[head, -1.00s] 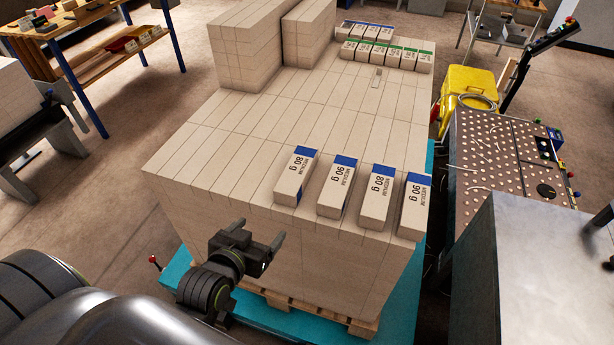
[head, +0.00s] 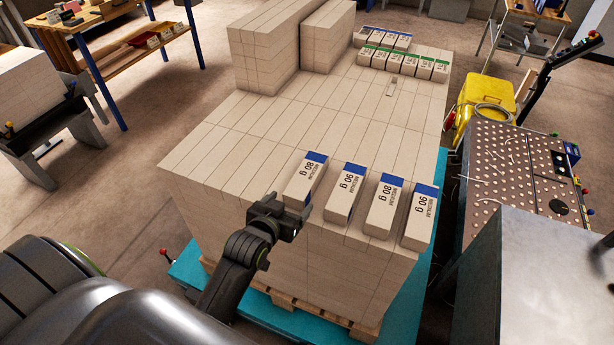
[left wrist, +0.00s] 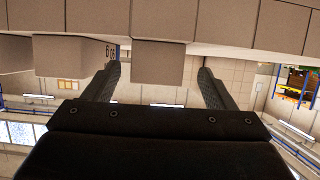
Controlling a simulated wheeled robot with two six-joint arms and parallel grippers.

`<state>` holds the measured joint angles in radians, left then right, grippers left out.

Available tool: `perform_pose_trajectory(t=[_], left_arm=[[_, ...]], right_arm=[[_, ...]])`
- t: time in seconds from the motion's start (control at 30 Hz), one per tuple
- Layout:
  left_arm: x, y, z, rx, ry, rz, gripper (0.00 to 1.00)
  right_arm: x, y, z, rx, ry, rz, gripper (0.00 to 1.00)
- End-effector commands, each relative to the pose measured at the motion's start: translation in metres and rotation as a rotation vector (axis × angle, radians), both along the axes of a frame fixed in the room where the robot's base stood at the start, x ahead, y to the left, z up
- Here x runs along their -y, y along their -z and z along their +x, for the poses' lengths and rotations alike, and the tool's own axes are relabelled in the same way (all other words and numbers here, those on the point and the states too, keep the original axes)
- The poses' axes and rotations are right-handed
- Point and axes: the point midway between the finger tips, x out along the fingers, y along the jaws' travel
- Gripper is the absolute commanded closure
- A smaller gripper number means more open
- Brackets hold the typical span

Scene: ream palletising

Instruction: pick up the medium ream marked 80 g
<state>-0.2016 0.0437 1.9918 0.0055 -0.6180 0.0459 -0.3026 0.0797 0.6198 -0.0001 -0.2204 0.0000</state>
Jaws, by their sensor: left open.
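A white medium ream marked 80 g with a blue end band (head: 303,181) lies leftmost in the front row on the stack. A second ream marked 80 g (head: 384,208) lies third in that row. My left gripper (head: 289,212) is open at the near end of the leftmost 80 g ream. In the left wrist view this ream's end (left wrist: 157,62) shows between the two open fingers (left wrist: 158,80), with a gap on each side. How far the fingers reach along it cannot be told. My right gripper is not in view.
Reams marked 90 g lie second (head: 345,194) and fourth (head: 420,218) in the row, with narrow gaps between. The stack (head: 210,170) stands on a pallet (head: 330,312). Taller blocks (head: 265,55) and small reams stand at the back. The stack top left of the row is clear.

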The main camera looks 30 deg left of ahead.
Motion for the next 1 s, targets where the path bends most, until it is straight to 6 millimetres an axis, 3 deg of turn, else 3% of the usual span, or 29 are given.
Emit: perform_pose_trajectory(t=[0.27, 0.6, 1.0], left_arm=[[0.000, 0.003, 0.014, -0.001, 0.000, 0.001, 0.22], [0.000, 0.015, 0.050, -0.001, 0.000, 0.001, 0.22], [0.000, 0.019, 0.057, 0.000, 0.000, 0.000, 0.23]], right_arm=[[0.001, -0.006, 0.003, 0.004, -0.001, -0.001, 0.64], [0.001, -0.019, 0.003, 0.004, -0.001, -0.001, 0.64], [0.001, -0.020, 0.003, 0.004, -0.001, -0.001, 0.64]])
